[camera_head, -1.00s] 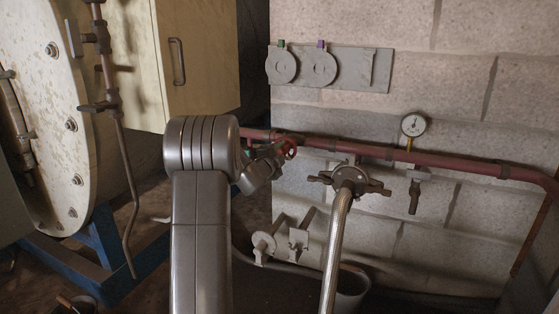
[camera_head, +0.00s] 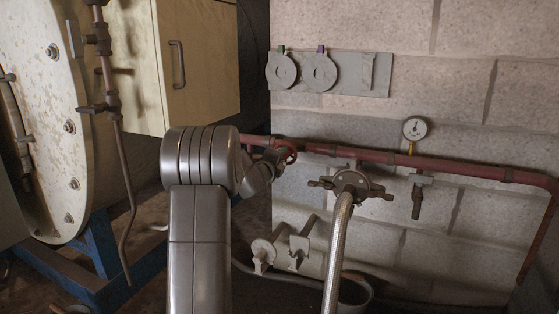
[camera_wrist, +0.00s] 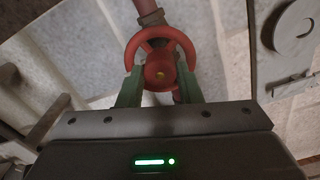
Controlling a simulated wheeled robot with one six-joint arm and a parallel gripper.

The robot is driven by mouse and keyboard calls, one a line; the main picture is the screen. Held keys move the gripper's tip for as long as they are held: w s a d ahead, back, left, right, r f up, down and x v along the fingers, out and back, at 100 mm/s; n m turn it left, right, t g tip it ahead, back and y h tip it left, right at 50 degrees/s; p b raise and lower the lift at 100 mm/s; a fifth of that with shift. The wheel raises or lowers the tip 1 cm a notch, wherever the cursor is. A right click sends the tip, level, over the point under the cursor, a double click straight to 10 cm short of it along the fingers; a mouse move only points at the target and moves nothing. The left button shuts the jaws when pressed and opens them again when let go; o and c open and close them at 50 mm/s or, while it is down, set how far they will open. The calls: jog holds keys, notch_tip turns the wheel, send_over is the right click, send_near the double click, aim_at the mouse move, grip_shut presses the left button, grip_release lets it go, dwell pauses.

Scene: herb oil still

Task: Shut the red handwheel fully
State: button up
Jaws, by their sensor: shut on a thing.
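The red handwheel (camera_wrist: 160,57) is on the red pipe and fills the upper middle of the wrist view. My gripper (camera_wrist: 159,84) has its two green fingers at the left and right of the wheel's lower part, shut on it. In the head view only a small part of the red handwheel (camera_head: 291,154) shows beside my wrist, at the left end of the visible pipe run. My arm hides the rest of the wheel and most of the gripper there.
A red pipe (camera_head: 460,164) runs along the block wall, with a pressure gauge (camera_head: 415,128) and a flanged fitting on a silver pipe (camera_head: 337,245). A grey plate (camera_head: 350,72) with round discs hangs above. A cream cabinet (camera_head: 205,70) and a large pale round vessel (camera_head: 50,120) stand at left.

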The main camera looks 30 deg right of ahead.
dwell(0.3)
jog(key=o, duration=1)
jog(key=shift+c, duration=0.2)
jog(key=shift+a, duration=0.1)
jog(key=p+v, duration=0.2)
jog(key=v, duration=1.1)
jog(key=shift+s+a, duration=0.25)
